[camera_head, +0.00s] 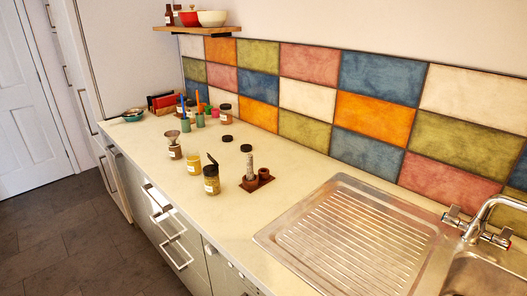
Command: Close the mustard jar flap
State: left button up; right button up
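A glass jar (211,180) with yellowish contents and a white label stands upright near the counter's front edge. Its dark flap (211,158) is raised, tilted up above the jar's mouth. This looks like the mustard jar, but the label is too small to read. A second, more orange-yellow jar (193,164) stands just behind it to the left; I see no raised flap on it. Neither of my grippers is in the head view.
A brown tray (265,180) with a grey cylinder stands right of the jar. A small jar with a funnel (174,146) and several other jars stand farther left. The steel sink drainer (340,235) is at right; the counter between is clear.

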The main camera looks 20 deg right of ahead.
aim_at(214, 161)
jog(key=i+j+z, duration=0.2)
jog(key=z, duration=0.25)
jog(key=i+j+z, duration=0.1)
jog(key=j+z, duration=0.3)
jog(key=i+j+z, duration=0.1)
jog(key=j+z, duration=0.35)
jog(key=l, duration=0.15)
